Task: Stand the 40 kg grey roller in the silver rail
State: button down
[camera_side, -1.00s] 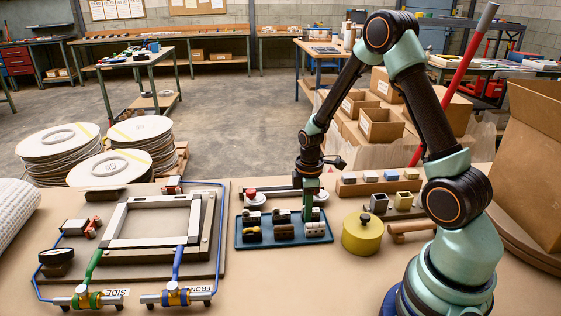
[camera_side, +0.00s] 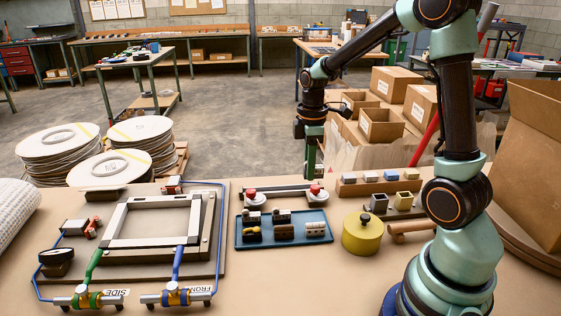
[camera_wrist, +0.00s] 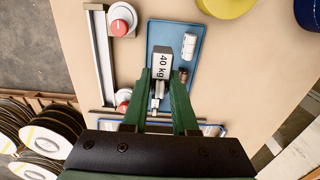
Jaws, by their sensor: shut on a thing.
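My gripper (camera_side: 311,170) is raised behind the tray, level with or above the silver rail (camera_side: 285,189). In the wrist view my gripper (camera_wrist: 161,85) has its green fingers shut on the grey roller (camera_wrist: 162,66), whose white label reads "40 kg". The roller is hard to make out in the side view. The silver rail also shows in the wrist view (camera_wrist: 103,60), left of the held roller, with a red-topped knob near each end. The roller looks apart from the rail.
A blue tray (camera_side: 240,243) with several other small parts stands in front of the rail. A yellow round tin (camera_side: 362,234) is to its right. A wooden block holder (camera_side: 350,188) is at the back right. A silver frame fixture (camera_side: 120,243) fills the left.

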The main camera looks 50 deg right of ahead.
notch_tip(320, 180, up, 6)
jog(key=shift+f, duration=0.1)
jog(key=shift+w, duration=0.2)
jog(key=w+d+f, duration=0.1)
jog(key=w+f, duration=0.3)
jog(key=w+d+f, duration=0.2)
jog(key=w+f, duration=0.3)
jog(key=w+d+f, duration=0.1)
jog(key=w+f, duration=0.3)
jog(key=shift+w+d+f, duration=0.2)
jog(key=shift+d+f, duration=0.05)
jog(key=shift+d, duration=0.05)
jog(key=shift+f, duration=1.75)
jog(key=shift+f, duration=0.65)
